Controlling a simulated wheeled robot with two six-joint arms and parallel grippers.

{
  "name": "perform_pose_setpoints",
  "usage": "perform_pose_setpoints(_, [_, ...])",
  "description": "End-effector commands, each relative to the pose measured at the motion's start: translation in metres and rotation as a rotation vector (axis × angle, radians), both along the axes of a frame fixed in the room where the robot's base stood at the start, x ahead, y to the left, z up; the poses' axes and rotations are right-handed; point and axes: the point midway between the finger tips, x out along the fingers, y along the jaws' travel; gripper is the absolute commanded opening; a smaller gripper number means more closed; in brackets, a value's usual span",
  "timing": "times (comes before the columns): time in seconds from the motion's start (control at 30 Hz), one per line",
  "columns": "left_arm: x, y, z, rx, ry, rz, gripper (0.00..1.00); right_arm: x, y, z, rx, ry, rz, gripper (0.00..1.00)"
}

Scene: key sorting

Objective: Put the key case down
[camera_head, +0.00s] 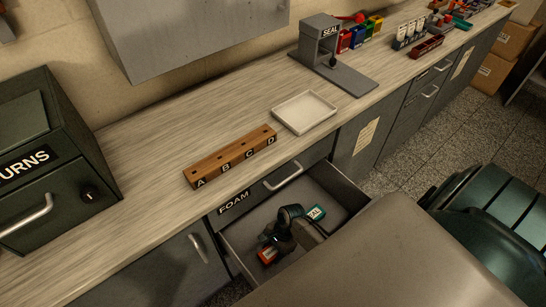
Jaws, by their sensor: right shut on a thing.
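My right gripper (276,242) is inside the open drawer marked FOAM (233,247), on its left side. It is shut on a small dark case with a red-orange part (267,255), which I take to be the key case. The gripper and wrist hide much of it, and I cannot tell whether it touches the drawer floor. My left gripper is not in view.
On the counter are a wooden block marked A to D (230,158), a white tray (304,112) and a SEAL press (320,48). A green RETURNS box (45,165) stands at left. Counter left of the wooden block is clear.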

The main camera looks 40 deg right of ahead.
Motion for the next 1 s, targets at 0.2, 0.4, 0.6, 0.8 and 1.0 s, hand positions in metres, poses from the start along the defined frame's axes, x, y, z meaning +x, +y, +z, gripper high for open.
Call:
perform_pose_setpoints(0.2, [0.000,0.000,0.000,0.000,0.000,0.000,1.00,0.000,0.000,-0.003,0.000,-0.001,0.000,0.63])
perform_pose_setpoints(0.4, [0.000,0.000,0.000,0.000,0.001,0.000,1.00,0.000,0.000,-0.003,0.000,0.000,0.000,0.69])
perform_pose_setpoints(0.6, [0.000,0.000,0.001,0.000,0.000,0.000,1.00,0.000,-0.001,0.002,-0.001,0.000,0.000,0.69])
perform_pose_setpoints(0.8, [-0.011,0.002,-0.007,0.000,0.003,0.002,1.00,0.001,-0.014,0.034,-0.002,-0.003,0.001,0.69])
perform_pose_setpoints(1.0, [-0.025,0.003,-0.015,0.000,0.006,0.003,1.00,0.003,-0.031,0.074,-0.003,-0.002,0.001,0.69])
